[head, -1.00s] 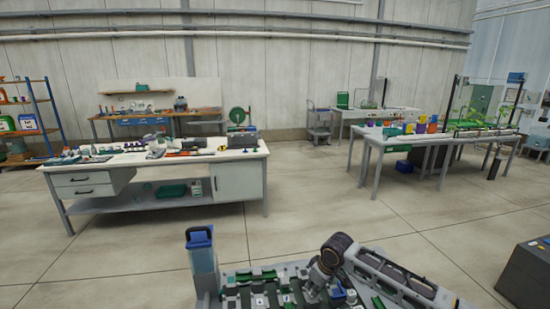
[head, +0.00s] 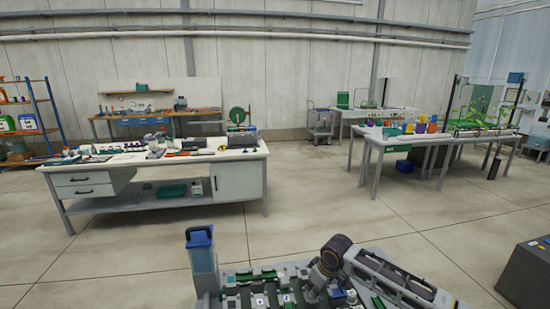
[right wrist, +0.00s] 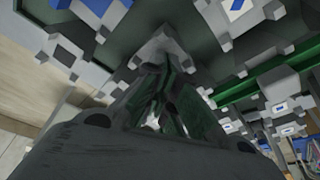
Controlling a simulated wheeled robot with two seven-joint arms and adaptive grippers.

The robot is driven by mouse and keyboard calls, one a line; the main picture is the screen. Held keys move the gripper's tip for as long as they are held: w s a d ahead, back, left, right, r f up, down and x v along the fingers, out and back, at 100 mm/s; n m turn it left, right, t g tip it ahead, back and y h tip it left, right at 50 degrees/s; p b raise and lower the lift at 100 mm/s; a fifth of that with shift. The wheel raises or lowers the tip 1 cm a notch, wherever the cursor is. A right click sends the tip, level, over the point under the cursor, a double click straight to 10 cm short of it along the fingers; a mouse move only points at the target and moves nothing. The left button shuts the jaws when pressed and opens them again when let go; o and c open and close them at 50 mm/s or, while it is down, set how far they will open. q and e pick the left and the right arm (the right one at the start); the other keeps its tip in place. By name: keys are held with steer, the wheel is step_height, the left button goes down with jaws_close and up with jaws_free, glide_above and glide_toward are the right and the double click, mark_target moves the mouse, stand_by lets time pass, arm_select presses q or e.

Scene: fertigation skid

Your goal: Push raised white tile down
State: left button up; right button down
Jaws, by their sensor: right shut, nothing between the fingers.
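My right gripper (head: 311,295) reaches down over the fertigation skid (head: 236,278) at the bottom of the head view. In the right wrist view the gripper (right wrist: 160,74) is shut and empty, its dark fingers meeting at the tips. A pale grey-white block (right wrist: 163,48) lies right at the fingertips; I cannot tell whether they touch. Similar pale blocks with blue-and-white marks, such as one marked block (right wrist: 280,108), stand around it. I cannot tell for certain which one is the raised white tile. My left gripper is not in view.
A blue-topped column (head: 201,258) rises at the skid's left edge. Green rails (right wrist: 262,68) run between the blocks close to my fingers. A dark grey cabinet (head: 527,275) stands on the right. Workbenches stand farther back, with open floor between.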

steer(key=shift+f, duration=0.45)
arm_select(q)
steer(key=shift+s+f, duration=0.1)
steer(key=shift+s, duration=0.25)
arm_select(e)
steer(key=shift+s+f, duration=0.15)
